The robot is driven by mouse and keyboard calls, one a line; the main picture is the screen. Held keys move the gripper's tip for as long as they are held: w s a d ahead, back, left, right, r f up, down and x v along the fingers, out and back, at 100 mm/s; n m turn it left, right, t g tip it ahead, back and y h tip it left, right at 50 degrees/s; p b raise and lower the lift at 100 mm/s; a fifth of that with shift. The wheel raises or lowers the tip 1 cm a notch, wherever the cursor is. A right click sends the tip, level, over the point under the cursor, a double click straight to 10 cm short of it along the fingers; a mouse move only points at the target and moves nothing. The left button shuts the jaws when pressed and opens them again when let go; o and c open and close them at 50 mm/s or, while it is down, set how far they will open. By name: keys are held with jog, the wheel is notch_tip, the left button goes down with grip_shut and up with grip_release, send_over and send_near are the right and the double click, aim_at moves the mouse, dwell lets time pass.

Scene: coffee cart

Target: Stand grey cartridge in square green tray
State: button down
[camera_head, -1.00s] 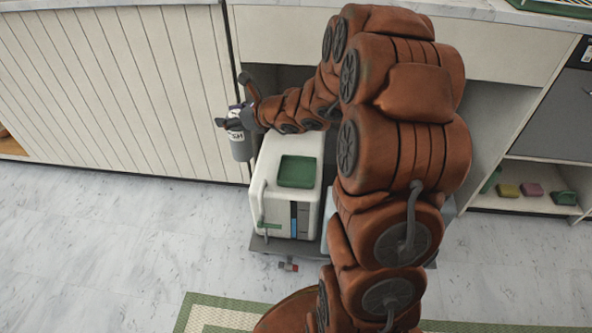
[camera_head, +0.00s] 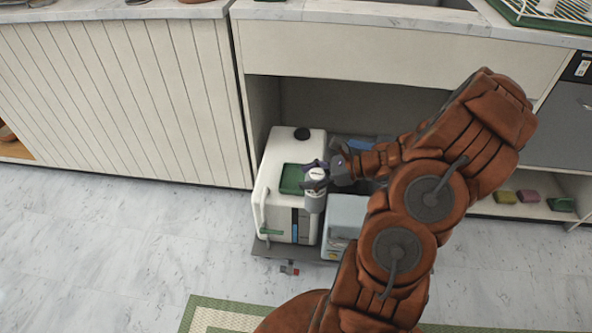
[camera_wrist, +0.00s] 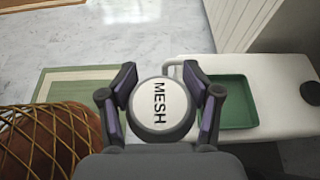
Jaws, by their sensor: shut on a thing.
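My gripper (camera_head: 315,176) is shut on the grey cartridge (camera_head: 314,203), which hangs upright between the fingers. In the wrist view my gripper (camera_wrist: 159,100) closes on both sides of the cartridge (camera_wrist: 159,104), whose pale round top reads MESH. The square green tray (camera_head: 290,179) lies on top of a white tank. In the head view the cartridge is just right of the tray, overlapping its right side. In the wrist view the tray (camera_wrist: 238,102) is empty where visible and right of the cartridge; a finger hides its left edge.
The white tank (camera_head: 270,215) has a black cap (camera_head: 302,134) behind the tray. A grey box (camera_head: 346,212) stands right of it. The counter (camera_head: 390,18) overhangs the open bay. A green-bordered mat (camera_head: 222,315) lies on the floor in front.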

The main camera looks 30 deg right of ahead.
jog(key=w+d+f+b, duration=0.2)
jog(key=w, duration=0.5)
jog(key=w+d+f+b, duration=0.2)
jog(key=w+f, duration=0.1)
jog(key=w, duration=0.4)
jog(key=shift+w, duration=0.35)
jog(key=shift+f, duration=0.1)
jog(key=shift+c, duration=1.2)
grip_release()
